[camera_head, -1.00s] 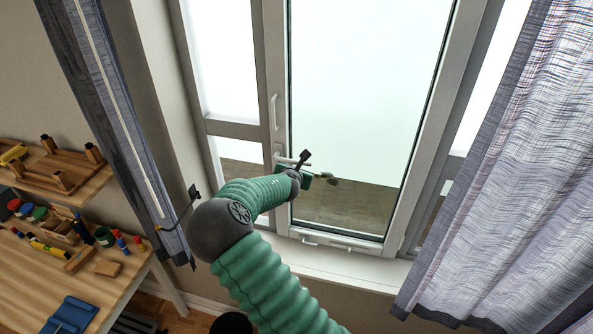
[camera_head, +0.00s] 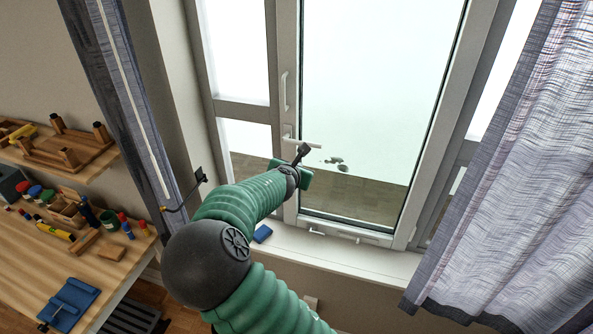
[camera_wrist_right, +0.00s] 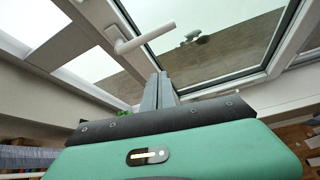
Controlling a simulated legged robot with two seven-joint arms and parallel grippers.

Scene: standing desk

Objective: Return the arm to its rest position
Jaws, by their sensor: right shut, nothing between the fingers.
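My right arm (camera_head: 240,197), green and ribbed with a dark grey elbow, reaches up from the bottom of the head view toward the window. My right gripper (camera_head: 303,152) is at its end, just below the white window handle (camera_head: 305,143). In the right wrist view the fingers of the gripper (camera_wrist_right: 158,88) are together and empty. The handle (camera_wrist_right: 145,38) lies beyond their tips there, with a visible gap. My left gripper is not in view.
The window (camera_head: 375,110) is framed in white above a sill (camera_head: 345,257), with a small blue object (camera_head: 263,233) on it. Curtains (camera_head: 520,180) hang on both sides. A wooden desk (camera_head: 95,262) with tools, jars and a blue item stands at left.

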